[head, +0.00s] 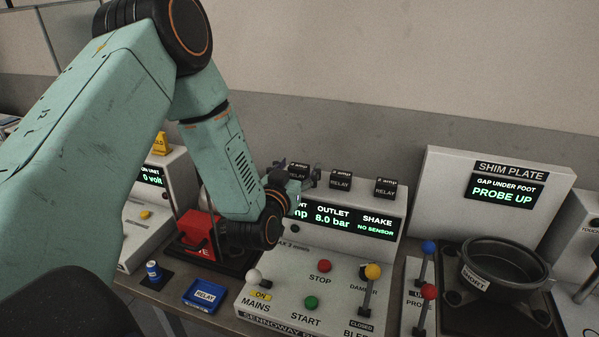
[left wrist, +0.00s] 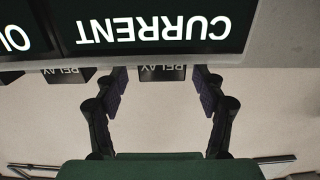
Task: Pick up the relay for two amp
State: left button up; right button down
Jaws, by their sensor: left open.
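Three black relays stand in a row on the top of the grey console: a left one (head: 298,170), a middle one (head: 341,181) and a right one (head: 386,187). In the left wrist view, which is upside down, my open fingers (left wrist: 160,82) stand on either side of one relay (left wrist: 163,73), with nothing clamped. Another relay (left wrist: 68,75) is beside them. The console edge hides part of both.
The console display (head: 335,218) is just below the relays. A blue RELAY tray (head: 206,295) sits at the front left. Levers and buttons cover the console's front. A SHIM PLATE unit (head: 500,200) and a dark pot (head: 503,263) stand to the right.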

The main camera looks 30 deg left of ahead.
pick_arm(q)
jog(key=shift+w+a+f, duration=0.1)
jog(key=shift+w+a, duration=0.05)
jog(key=shift+w, duration=0.45)
jog(key=shift+w+a+f, duration=0.1)
jog(key=shift+w+a, duration=0.1)
jog(key=shift+w, duration=0.05)
jog(key=shift+s, duration=0.15)
jog(key=shift+d, duration=0.1)
jog(key=c, duration=1.3)
